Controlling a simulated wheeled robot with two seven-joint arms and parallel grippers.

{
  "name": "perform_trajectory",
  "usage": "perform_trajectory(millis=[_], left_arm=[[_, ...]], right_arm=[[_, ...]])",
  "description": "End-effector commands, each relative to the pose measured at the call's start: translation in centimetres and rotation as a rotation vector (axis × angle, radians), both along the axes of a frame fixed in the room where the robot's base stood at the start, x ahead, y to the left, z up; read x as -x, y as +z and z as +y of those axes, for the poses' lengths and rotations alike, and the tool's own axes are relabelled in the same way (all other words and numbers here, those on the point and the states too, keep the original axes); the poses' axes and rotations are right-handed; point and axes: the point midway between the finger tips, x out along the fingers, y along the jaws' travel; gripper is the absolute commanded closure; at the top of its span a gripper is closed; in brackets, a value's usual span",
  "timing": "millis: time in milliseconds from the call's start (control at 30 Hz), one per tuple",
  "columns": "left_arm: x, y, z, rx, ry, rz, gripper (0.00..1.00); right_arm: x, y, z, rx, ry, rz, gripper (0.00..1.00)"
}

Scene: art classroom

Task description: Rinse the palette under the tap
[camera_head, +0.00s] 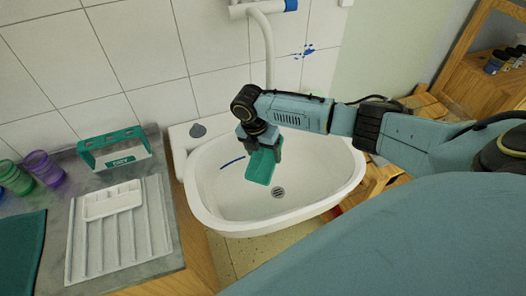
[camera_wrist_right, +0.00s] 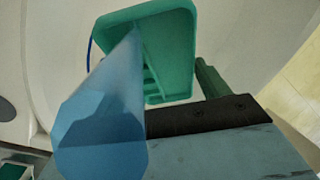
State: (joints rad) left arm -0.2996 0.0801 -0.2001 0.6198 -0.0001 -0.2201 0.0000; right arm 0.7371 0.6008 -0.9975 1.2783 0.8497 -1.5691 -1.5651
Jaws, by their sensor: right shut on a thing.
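The green palette (camera_head: 260,168) is held tilted inside the white sink basin (camera_head: 225,200), above and left of the drain. My right gripper (camera_head: 264,147) is shut on it. In the right wrist view the palette (camera_wrist_right: 168,40) shows a raised rim and several compartments. A translucent blue cone-like shape (camera_wrist_right: 105,110) crosses in front of its left part there; I cannot tell for sure whether it is water. The white tap pipe (camera_head: 267,40) comes down from the wall behind my right arm; its outlet is hidden. My left gripper is not in view.
Left of the sink, a ridged white draining board (camera_head: 130,245) bears a white compartment tray (camera_head: 112,203). A green-and-white caddy (camera_head: 112,150) stands behind it. Purple and green cups (camera_head: 42,168) and a teal cloth (camera_head: 22,245) are at far left. Blue marks (camera_head: 232,162) show in the basin.

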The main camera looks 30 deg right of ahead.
Motion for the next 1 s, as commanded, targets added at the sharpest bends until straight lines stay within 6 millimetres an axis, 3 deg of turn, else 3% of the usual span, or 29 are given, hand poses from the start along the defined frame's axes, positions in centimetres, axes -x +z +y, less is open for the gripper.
perform_trajectory(millis=[433,1000], left_arm=[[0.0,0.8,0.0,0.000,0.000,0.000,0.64],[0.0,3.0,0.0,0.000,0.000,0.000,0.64]], right_arm=[[0.5,0.1,0.2,-0.001,0.001,0.000,0.49],[1.5,0.1,4.7,-0.001,0.002,0.001,0.49]])
